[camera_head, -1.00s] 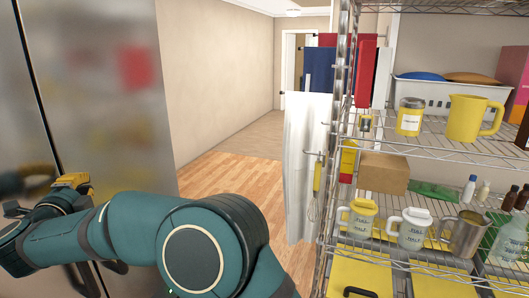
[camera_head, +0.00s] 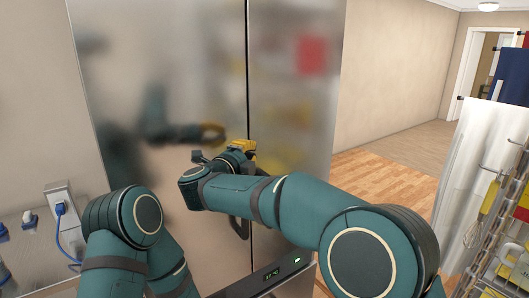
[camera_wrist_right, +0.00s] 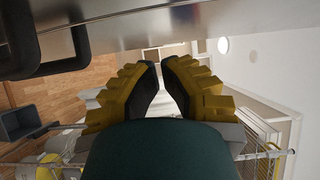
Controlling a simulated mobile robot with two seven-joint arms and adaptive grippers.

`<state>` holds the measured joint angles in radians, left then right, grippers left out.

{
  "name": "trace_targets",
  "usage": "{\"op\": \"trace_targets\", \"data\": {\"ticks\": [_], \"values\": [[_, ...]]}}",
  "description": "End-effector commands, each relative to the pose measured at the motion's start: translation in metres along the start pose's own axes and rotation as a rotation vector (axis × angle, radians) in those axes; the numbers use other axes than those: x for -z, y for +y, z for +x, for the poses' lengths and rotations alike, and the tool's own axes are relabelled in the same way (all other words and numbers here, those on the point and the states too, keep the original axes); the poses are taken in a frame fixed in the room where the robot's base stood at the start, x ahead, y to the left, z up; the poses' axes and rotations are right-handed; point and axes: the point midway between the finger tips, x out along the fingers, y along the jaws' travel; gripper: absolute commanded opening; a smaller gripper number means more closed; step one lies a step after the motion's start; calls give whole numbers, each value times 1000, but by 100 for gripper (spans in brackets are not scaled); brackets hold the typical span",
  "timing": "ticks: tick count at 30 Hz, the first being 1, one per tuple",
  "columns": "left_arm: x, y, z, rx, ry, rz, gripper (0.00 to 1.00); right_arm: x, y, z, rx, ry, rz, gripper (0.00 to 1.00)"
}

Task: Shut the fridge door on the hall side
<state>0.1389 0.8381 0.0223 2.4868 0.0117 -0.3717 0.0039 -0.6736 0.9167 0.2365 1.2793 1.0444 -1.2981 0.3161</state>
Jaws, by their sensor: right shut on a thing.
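The steel fridge fills the middle of the head view. Its hall-side door (camera_head: 292,100) is right of a narrow dark vertical seam and looks about flush with the other door (camera_head: 150,80). Dark handles are low by the seam, partly hidden by my arm; a handle (camera_wrist_right: 82,45) also shows in the right wrist view, left of the fingers. My right gripper (camera_head: 243,148), yellow-tipped, is by the seam at the door face. Its fingers (camera_wrist_right: 160,68) are close together; what they hold cannot be made out. My left gripper is out of view.
A wire shelf rack (camera_head: 500,220) with a hanging white sheet (camera_head: 470,170) stands at the right. Wood floor (camera_head: 390,175) lies open between it and the fridge. A wall socket with blue plugs (camera_head: 62,210) is at the left.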

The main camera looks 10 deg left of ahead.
Motion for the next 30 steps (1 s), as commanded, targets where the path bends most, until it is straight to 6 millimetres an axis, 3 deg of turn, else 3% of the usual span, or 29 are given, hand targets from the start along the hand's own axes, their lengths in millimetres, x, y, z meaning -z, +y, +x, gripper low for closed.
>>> {"op": "trace_targets", "data": {"ticks": [3, 9, 25, 28, 30], "values": [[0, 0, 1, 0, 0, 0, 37, -18, 0, -15, -1, -3, 0, 0], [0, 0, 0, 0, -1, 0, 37, -32, 0, -27, 0, -2, 0, 0], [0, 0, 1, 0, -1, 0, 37, -33, 1, -28, 0, -2, -4, 0], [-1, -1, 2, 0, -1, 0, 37, -27, 16, -17, 1, -17, -51, 0], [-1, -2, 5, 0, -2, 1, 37, -19, 40, -2, 2, -47, -124, 0]]}}
